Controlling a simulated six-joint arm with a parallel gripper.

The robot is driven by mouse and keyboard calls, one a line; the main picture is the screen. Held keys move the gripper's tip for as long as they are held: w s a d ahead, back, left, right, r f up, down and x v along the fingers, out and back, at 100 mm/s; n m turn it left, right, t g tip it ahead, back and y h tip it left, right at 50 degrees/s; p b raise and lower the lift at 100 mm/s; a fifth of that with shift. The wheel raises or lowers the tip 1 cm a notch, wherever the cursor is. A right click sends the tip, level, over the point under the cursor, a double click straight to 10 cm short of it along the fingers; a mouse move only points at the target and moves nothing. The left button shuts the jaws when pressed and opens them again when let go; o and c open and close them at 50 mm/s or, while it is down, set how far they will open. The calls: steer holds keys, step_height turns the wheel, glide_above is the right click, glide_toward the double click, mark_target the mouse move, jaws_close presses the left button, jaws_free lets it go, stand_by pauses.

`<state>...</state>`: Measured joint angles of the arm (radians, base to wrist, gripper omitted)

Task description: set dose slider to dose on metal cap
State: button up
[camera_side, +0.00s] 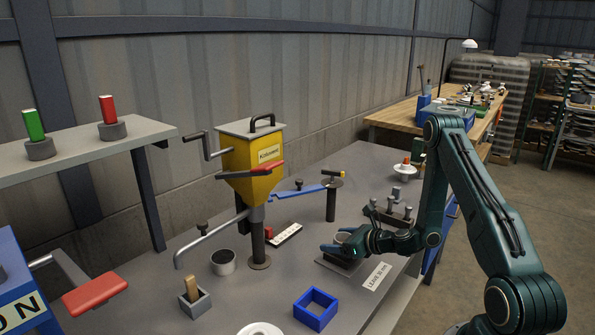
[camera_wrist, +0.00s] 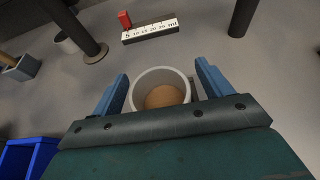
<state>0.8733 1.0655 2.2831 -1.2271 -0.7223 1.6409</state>
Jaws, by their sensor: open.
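The dose slider is a red block (camera_wrist: 124,19) at the left, low-number end of a white scale strip (camera_wrist: 150,31) marked in ml. The side view also shows the red block (camera_side: 268,232) and the strip (camera_side: 286,235), lying flat on the bench. My gripper (camera_wrist: 163,86) is open, with its blue fingers on either side of a pale round cup (camera_wrist: 140,80) holding brown material. In the side view my gripper (camera_side: 340,243) is low at that cup (camera_side: 343,237). I cannot identify the metal cap or read a dose on one.
A yellow hopper (camera_side: 252,165) on a post, with cranks and a curved spout, stands left of the strip. A grey metal pot (camera_side: 222,262), a blue open box (camera_side: 315,308) and a small block with a wooden handle (camera_side: 194,300) stand toward the front. A printed card (camera_side: 377,275) lies at right.

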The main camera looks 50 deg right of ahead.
steer(key=c, duration=1.2)
steer(key=o, duration=0.9)
steer(key=shift+c, duration=0.2)
steer(key=o, duration=0.6)
steer(key=shift+v, duration=3.75)
